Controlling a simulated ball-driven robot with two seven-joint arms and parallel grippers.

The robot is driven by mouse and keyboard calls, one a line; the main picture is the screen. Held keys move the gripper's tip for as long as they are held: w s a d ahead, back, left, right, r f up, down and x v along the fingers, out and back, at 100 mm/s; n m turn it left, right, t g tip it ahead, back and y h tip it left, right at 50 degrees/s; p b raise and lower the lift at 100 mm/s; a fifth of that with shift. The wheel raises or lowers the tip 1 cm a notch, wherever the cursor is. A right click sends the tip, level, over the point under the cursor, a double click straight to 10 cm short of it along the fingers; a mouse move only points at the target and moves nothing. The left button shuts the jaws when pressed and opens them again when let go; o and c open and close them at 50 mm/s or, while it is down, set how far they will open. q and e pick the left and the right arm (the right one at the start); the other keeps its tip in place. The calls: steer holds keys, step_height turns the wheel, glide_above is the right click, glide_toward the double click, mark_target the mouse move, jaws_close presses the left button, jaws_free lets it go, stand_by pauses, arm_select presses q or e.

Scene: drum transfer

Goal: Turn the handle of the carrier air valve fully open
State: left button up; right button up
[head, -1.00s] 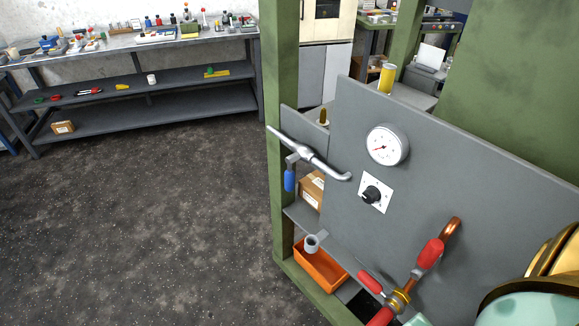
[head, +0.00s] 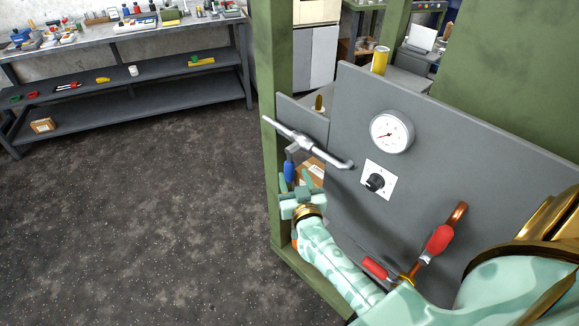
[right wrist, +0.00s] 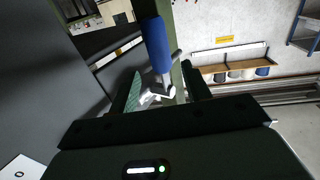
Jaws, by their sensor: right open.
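The valve with a blue handle (head: 289,171) hangs from a grey metal pipe (head: 305,142) at the left edge of the grey panel. The handle points downward. My right gripper (head: 297,188) is open, just below and beside the blue handle in the head view. In the right wrist view the blue handle (right wrist: 154,42) and its metal stem lie in line with the gap between the open fingers (right wrist: 162,90). I cannot tell whether either finger touches the handle. My left gripper is not in view.
The grey panel (head: 450,150) carries a round gauge (head: 392,132) and a black knob (head: 375,182). A red-handled valve (head: 440,239) on copper pipe is at the lower right, near my right arm. A green post (head: 270,100) stands just left of the valve. The floor further left is clear.

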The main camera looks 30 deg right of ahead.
mark_target(290, 170)
steer(key=b+x, duration=0.1)
steer(key=x, duration=0.3)
steer(key=shift+w+f, duration=0.1)
steer(key=shift+w, duration=0.25)
steer(key=shift+w+d, duration=0.15)
steer(key=shift+w, duration=0.25)
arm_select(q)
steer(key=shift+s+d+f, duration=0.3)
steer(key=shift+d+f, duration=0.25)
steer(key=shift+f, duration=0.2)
